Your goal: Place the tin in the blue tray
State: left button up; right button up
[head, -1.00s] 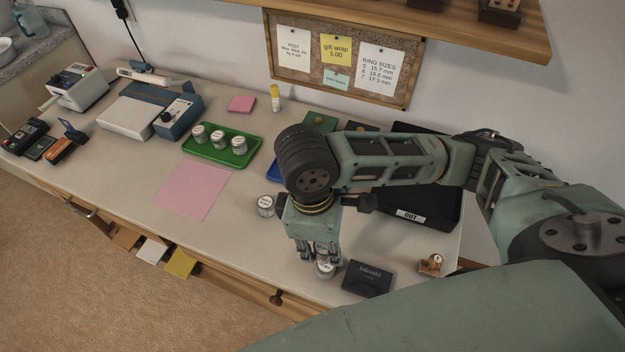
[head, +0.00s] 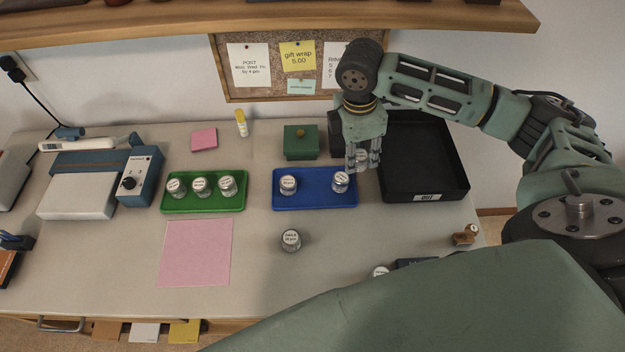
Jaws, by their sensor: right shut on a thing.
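The blue tray (head: 314,201) lies on the table, with two small lidded glass tins in it: a left one (head: 288,185) and a right one (head: 340,182). My right gripper (head: 362,164) points down near the tray's back right corner. It is shut on a tin (head: 362,156), largely hidden by the fingers; its height above the table is hard to tell. Another tin (head: 291,240) stands on the table in front of the tray. One more tin (head: 380,271) is partly hidden by my arm at the lower right. My left gripper is not in view.
A green tray (head: 205,205) with three tins is to the left. A black OUT tray (head: 425,187) is close on the right. A green box (head: 300,142) stands behind the blue tray. A pink sheet (head: 195,252) lies in front of the green tray.

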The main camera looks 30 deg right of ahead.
jog(key=p, duration=0.1)
send_over(315, 186)
jog(key=f, duration=0.6)
jog(key=shift+a, duration=0.25)
jog(key=shift+a+f, duration=0.1)
notch_tip(315, 186, down, 3)
jog(key=shift+f+p, duration=0.15)
jog(key=shift+p, duration=0.45)
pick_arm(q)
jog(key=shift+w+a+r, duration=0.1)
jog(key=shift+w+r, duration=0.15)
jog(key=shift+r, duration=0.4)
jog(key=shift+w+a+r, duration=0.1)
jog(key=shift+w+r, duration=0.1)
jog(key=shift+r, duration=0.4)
pick_arm(e)
jog(key=shift+f, duration=0.35)
grip_shut()
jog(key=shift+f, duration=0.1)
jog(key=o, duration=1.1)
grip_release()
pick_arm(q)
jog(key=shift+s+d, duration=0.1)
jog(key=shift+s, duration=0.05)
pick_arm(e)
jog(key=shift+o, duration=0.2)
